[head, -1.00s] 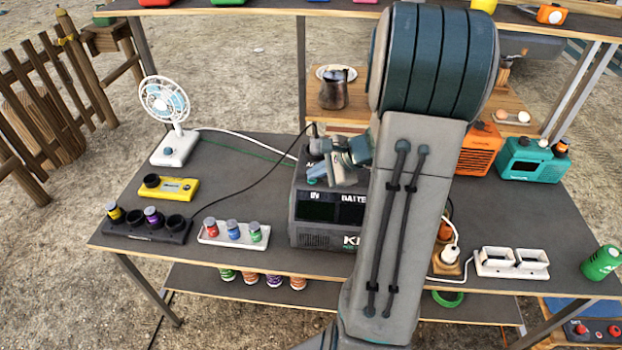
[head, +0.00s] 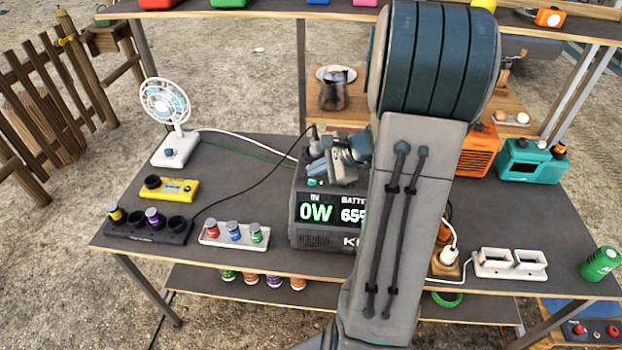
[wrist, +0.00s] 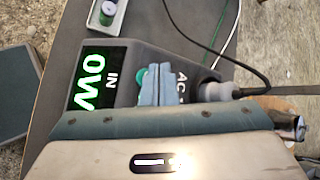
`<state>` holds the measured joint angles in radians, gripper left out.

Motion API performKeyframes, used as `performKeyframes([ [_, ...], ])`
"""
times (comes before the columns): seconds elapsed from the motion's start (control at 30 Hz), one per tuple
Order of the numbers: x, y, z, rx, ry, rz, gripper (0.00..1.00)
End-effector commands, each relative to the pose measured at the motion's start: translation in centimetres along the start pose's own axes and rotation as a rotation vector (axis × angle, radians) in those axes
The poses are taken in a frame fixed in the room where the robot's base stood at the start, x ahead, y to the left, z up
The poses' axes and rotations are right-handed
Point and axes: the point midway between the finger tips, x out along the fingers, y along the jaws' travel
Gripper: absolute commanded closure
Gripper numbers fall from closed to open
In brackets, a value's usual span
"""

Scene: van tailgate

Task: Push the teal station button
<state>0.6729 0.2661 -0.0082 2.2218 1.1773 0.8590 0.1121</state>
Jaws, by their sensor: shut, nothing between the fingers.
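The station (head: 322,238) is a dark grey box on the table, and its front screen is lit with "0W" and "65%". In the wrist view the station's screen (wrist: 97,82) also glows green. The teal button (wrist: 140,77) is on the station's top panel, partly hidden by my fingers. My gripper (head: 318,170) is shut and empty, with its tips down at the top panel. In the wrist view my gripper (wrist: 155,72) is right over the teal button; I cannot tell whether it still touches it.
A plug with a black cable (wrist: 212,90) stands in the station's top, close beside my fingers. A white tray of small jars (head: 233,234) is left of the station. A white fan (head: 173,148) and yellow device (head: 170,190) stand further left. My arm hides the station's right side.

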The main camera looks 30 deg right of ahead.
Motion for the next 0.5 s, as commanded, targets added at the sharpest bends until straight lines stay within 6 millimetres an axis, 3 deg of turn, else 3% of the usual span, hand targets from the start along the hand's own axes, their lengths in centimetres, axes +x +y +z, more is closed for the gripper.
performKeyframes([
  [0.5, -3.8, -2.8, 2.7, -0.001, 0.001, -0.001, 1.0],
])
